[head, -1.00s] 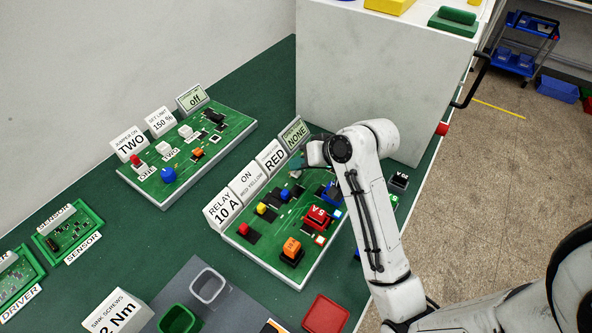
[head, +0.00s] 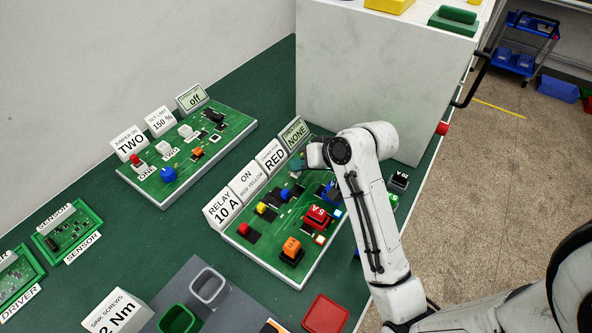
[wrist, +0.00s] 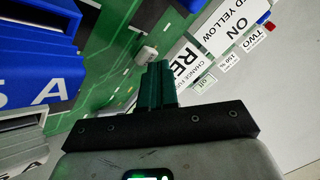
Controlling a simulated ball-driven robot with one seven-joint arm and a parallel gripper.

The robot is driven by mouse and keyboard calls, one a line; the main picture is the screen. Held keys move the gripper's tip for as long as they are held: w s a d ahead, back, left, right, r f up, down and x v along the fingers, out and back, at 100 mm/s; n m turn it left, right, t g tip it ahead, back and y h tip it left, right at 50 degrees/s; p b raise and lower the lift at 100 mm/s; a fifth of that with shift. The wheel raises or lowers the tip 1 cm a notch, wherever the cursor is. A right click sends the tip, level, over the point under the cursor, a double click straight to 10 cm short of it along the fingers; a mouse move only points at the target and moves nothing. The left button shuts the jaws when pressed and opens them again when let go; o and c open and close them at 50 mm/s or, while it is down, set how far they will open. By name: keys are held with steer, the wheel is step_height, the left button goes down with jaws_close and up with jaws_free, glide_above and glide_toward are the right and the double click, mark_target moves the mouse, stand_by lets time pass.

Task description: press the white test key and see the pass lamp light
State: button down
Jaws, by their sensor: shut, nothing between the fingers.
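The relay board (head: 262,241) is a green circuit board on a white base, also seen in the wrist view (wrist: 117,60). A small whitish block (wrist: 147,53), which looks like the test key, stands on it just beyond my fingertips in the wrist view; its label is not readable. My gripper (wrist: 157,68) is shut and empty, its dark green fingers close to that block. I cannot tell if they touch. In the head view my gripper (head: 296,165) is over the board's far end, partly hidden by my arm. I cannot make out a pass lamp.
A red 5 A block (head: 317,217), an orange block (head: 291,249) and a blue block (wrist: 40,50) stand on the board. A large white cabinet (head: 370,80) rises beyond it.

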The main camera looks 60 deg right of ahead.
mark_target(300, 173)
stand_by(0.5)
steer(key=shift+r+p, duration=0.8)
steer(key=shift+p, duration=0.35)
step_height(300, 173, up, 5)
steer(key=p, duration=0.5)
steer(key=shift+p, duration=0.35)
